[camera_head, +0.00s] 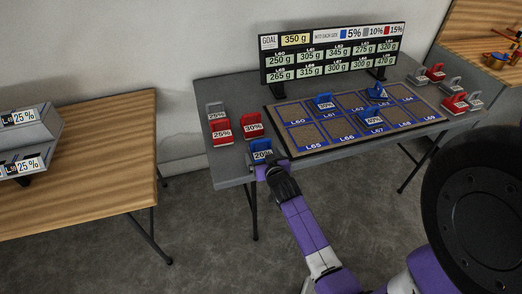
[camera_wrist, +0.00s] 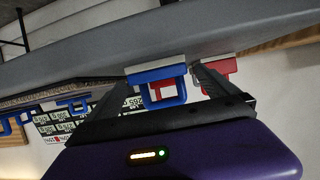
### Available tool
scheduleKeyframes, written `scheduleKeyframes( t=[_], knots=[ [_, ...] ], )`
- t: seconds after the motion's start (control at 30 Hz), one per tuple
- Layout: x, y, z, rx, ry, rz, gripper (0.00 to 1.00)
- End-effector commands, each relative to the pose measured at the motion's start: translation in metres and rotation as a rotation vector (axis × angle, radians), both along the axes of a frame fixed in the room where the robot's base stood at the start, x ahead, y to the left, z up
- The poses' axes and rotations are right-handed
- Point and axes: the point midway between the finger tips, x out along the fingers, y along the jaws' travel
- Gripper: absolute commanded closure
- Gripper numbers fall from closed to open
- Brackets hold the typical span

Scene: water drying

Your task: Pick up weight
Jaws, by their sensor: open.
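A blue weight (camera_head: 261,147) with a 20% label stands near the front left edge of the grey table. My gripper (camera_head: 272,168) reaches up to it from the front. In the wrist view, which looks upside down, the blue weight's handle (camera_wrist: 158,78) shows between the two open fingers of my gripper (camera_wrist: 160,88). I cannot tell whether a finger touches it. Behind it are a red 30% weight (camera_head: 253,126), a red 25% weight (camera_head: 222,132) and a grey weight (camera_head: 216,108). Blue weights stand on the board at L61 (camera_head: 323,99), near L62 (camera_head: 378,91) and at L67 (camera_head: 373,112).
The grey table (camera_head: 225,165) carries the numbered board (camera_head: 310,145) and a goal sign (camera_head: 330,55) reading 350 g. Red and grey weights (camera_head: 455,98) stand at the right end. A wooden table (camera_head: 110,165) with a labelled grey device (camera_head: 50,130) is at left.

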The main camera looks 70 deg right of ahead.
Motion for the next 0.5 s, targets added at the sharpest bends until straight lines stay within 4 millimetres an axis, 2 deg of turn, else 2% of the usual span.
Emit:
scheduleKeyframes(
  t=[0.03,0.2,0.47,0.5],
  knots=[
    [0.003,-0.007,-0.001,0.0,0.001,-0.002,0.02],
    [0.013,-0.018,-0.009,-0.001,0.001,-0.001,0.02],
    [0.014,-0.019,-0.009,-0.001,-0.001,0.0,0.02],
    [0.014,-0.019,-0.009,-0.001,-0.001,0.0,0.08]
  ],
)
